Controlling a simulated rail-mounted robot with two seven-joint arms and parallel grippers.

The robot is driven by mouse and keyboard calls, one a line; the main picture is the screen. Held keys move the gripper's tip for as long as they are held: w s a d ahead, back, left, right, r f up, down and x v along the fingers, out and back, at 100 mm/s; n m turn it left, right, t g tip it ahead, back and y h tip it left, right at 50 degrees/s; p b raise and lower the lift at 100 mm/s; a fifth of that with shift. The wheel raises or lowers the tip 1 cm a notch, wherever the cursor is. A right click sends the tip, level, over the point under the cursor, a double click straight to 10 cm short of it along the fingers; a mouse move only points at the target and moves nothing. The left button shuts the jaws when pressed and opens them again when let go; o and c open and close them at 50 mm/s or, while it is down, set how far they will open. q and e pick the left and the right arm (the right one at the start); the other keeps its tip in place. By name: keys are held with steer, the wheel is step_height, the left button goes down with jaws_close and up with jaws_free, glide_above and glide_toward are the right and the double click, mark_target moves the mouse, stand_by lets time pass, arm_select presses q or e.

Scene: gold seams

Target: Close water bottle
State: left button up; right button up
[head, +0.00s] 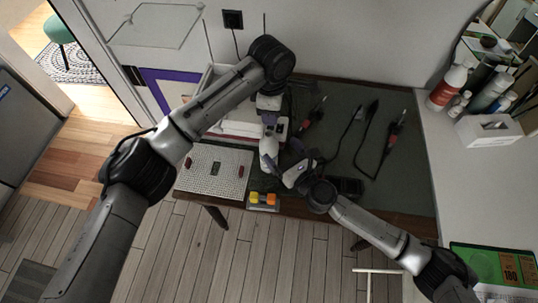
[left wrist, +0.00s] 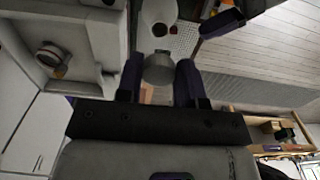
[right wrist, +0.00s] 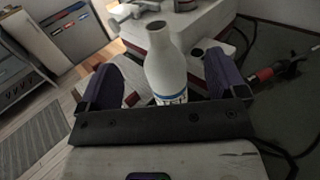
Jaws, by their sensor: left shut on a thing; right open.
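The white water bottle (head: 268,148) stands upright on the dark table. In the right wrist view the bottle (right wrist: 165,65) has a blue band low on its body and an open, uncapped neck. My right gripper (right wrist: 163,80) is open, with its purple fingers on either side of the bottle; contact cannot be told. In the left wrist view my left gripper (left wrist: 159,72) is shut on a grey cap (left wrist: 158,72). The open bottle mouth shows beyond it on the bottle (left wrist: 158,12), apart from the cap. In the head view my left gripper (head: 270,122) is just behind the bottle; the cap is unclear there.
A white perforated board (head: 213,172) lies left of the bottle. A small block with orange and yellow parts (head: 263,201) is at the table's front edge. Cabled tools (head: 396,128) lie to the right. Bottles (head: 447,87) stand on the right counter.

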mark_target(274, 153)
step_height(274, 153, down, 4)
steer(key=shift+s+a+f, duration=0.1)
steer(key=shift+f, duration=0.9)
arm_select(q)
steer(key=shift+w, duration=0.1)
arm_select(e)
steer(key=x, duration=0.5)
steer(key=shift+r, duration=0.2)
arm_select(q)
steer(key=shift+s, duration=0.2)
arm_select(e)
steer(key=shift+w+a, duration=0.3)
steer(key=shift+w, duration=0.2)
steer(key=shift+w+a, duration=0.35)
steer(key=shift+w, duration=0.2)
arm_select(q)
steer(key=shift+w, duration=0.1)
arm_select(e)
steer(key=c, duration=1.3)
arm_select(q)
steer(key=shift+f, duration=2.55)
arm_select(e)
steer(key=shift+c, duration=0.3)
